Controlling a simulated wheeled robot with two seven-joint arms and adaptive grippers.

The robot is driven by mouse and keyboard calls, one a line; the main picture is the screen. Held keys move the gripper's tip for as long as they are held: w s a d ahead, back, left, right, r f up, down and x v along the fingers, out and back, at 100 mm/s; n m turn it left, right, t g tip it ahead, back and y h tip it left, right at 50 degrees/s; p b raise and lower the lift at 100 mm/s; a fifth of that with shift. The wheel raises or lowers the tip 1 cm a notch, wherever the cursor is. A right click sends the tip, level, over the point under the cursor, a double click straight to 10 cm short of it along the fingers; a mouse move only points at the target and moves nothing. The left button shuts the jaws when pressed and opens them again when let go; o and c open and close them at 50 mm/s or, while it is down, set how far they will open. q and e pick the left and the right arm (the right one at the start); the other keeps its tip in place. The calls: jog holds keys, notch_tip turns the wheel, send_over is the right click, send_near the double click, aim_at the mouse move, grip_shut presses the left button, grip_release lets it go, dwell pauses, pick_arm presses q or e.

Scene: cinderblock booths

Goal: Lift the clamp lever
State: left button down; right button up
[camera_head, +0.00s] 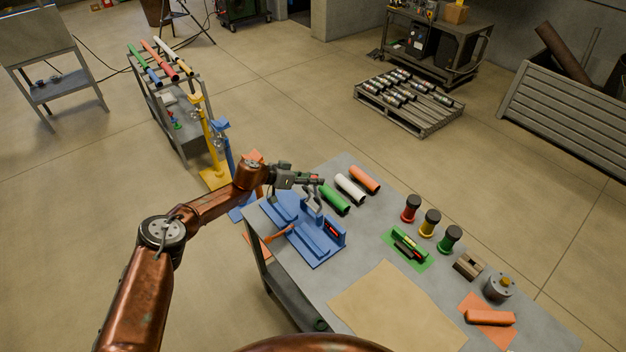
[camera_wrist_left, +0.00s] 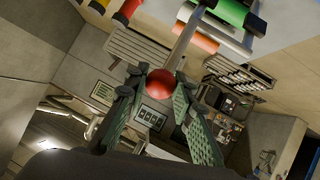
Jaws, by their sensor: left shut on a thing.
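The blue clamp fixture (camera_head: 318,246) sits at the near left end of the grey workbench. My left gripper (camera_head: 317,180) is above the fixture's back part. In the left wrist view, the clamp lever is a grey rod (camera_wrist_left: 184,46) ending in a red ball knob (camera_wrist_left: 160,85). The green-padded fingers of my left gripper (camera_wrist_left: 158,80) are on both sides of the knob and shut on it. In the head view the gripper mostly hides the knob. My right gripper is not in view.
Green (camera_head: 334,200), white (camera_head: 350,188) and orange (camera_head: 364,179) cylinders lie just right of my left gripper. Red, yellow and green spools stand farther right. A green mat with a level (camera_head: 408,246) and a tan sheet (camera_head: 398,308) lie on the bench.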

pick_arm(q)
jog(key=shift+s+f, duration=0.1)
jog(key=shift+f, duration=0.1)
jog(key=c, duration=2)
grip_release()
jog(key=o, duration=0.4)
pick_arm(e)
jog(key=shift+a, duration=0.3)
pick_arm(q)
jog(key=shift+a+r, duration=0.1)
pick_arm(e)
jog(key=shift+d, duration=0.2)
pick_arm(q)
jog(key=shift+a+r, duration=0.15)
jog(key=shift+a, duration=0.05)
jog(key=v, duration=1.1)
jog(key=shift+s+a, duration=0.1)
jog(key=shift+a, duration=0.05)
